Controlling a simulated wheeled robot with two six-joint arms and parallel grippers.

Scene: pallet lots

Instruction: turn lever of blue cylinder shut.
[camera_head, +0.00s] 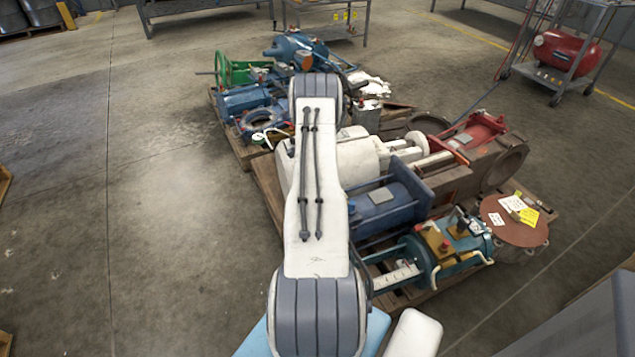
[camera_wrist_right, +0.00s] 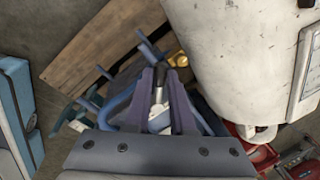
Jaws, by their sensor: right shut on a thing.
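In the head view a dark blue cylinder (camera_head: 385,205) lies on the near pallet, partly hidden by my arm. My arm's white link fills the middle of that view, and the gripper at its end is hidden. In the right wrist view my right gripper (camera_wrist_right: 161,78) has its two fingers close together around a slim silver lever with a dark tip (camera_wrist_right: 158,96). Blue parts (camera_wrist_right: 123,103) show behind and beside the fingers; I cannot tell for sure which body they belong to. My left gripper is in neither view.
A big white housing (camera_wrist_right: 235,60) is close beside the fingers in the wrist view. Wooden boards (camera_wrist_right: 105,42) lie beyond. In the head view a teal cylinder (camera_head: 455,248) and a red-brown valve (camera_head: 480,155) crowd the pallet. The floor at left (camera_head: 150,200) is clear.

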